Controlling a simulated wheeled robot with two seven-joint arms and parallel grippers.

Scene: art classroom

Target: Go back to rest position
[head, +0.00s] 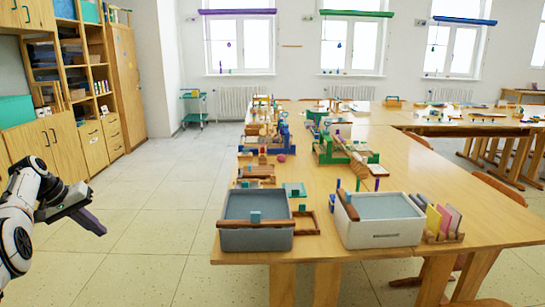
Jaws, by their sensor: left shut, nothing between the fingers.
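My left arm comes in from the left edge, white with dark joints. My left gripper (98,228) is dark grey, shut and empty. It hangs over the open tiled floor, well to the left of the wooden table (405,160) and apart from it. My right gripper is not in the picture.
A grey tub (257,240) and a white tub (385,241) stand at the table's near edge. Wooden and coloured craft items stand behind them. Cabinets (62,145) line the left wall, and a green trolley (194,110) stands at the back. The floor (160,200) between is clear.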

